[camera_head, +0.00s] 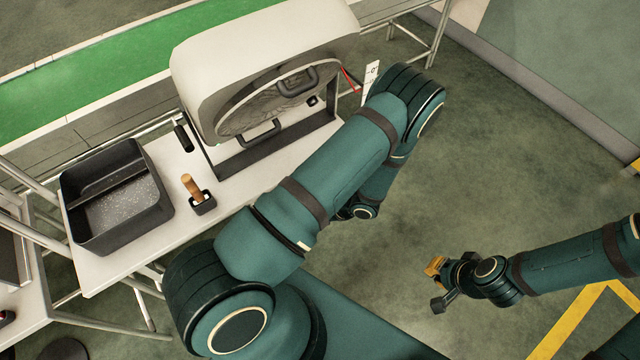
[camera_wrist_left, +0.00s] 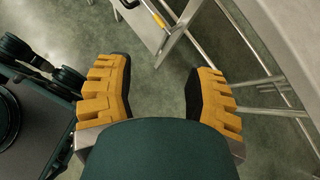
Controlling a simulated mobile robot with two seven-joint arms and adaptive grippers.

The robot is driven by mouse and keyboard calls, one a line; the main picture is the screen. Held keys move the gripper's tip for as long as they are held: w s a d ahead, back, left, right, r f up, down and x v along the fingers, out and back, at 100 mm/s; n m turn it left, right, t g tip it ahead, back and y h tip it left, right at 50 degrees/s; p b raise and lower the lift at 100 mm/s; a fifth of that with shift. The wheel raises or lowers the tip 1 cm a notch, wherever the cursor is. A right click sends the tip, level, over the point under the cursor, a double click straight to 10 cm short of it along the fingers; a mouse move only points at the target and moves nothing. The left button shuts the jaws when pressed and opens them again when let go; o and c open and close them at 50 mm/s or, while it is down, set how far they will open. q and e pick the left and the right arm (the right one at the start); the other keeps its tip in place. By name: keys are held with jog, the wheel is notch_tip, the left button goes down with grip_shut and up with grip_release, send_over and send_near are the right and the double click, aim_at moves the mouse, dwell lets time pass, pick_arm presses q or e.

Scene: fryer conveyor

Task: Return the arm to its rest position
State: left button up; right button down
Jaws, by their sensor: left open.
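My left arm (camera_head: 330,165) reaches across the middle of the head view and bends back down at its elbow. Its gripper is hidden behind the arm there. In the left wrist view my left gripper (camera_wrist_left: 157,85) is open, with its yellow ridged fingers wide apart and only floor between them. My right gripper (camera_head: 440,286) hangs over the bare floor at the lower right of the head view. Its fingers look spread, with nothing between them.
A white table (camera_head: 125,257) holds a dark bin (camera_head: 122,228), a wooden-handled tool (camera_head: 192,187) in a small black holder (camera_head: 203,202), and a large white domed machine (camera_head: 225,72). A green conveyor (camera_head: 100,85) runs behind. Metal table legs (camera_wrist_left: 180,35) stand near my left gripper.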

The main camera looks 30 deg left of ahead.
jog(key=shift+w, duration=0.1)
pick_arm(q)
jog(key=s+d+f+n+g+h+b, duration=0.25)
jog(key=s+d+n+h, duration=0.35)
jog(key=d+h, duration=0.3)
jog(key=w+d+r+n+t+h+b, duration=0.2)
jog(key=w+d+r+n+t+h, duration=0.2)
jog(key=n, duration=0.5)
notch_tip(320, 180, up, 2)
jog(key=w+d+t, duration=0.1)
jog(key=d+t, duration=0.2)
jog(key=shift+t+b, duration=0.35)
jog(key=shift+b, duration=0.05)
pick_arm(e)
notch_tip(320, 180, down, 5)
jog(key=shift+f, duration=0.15)
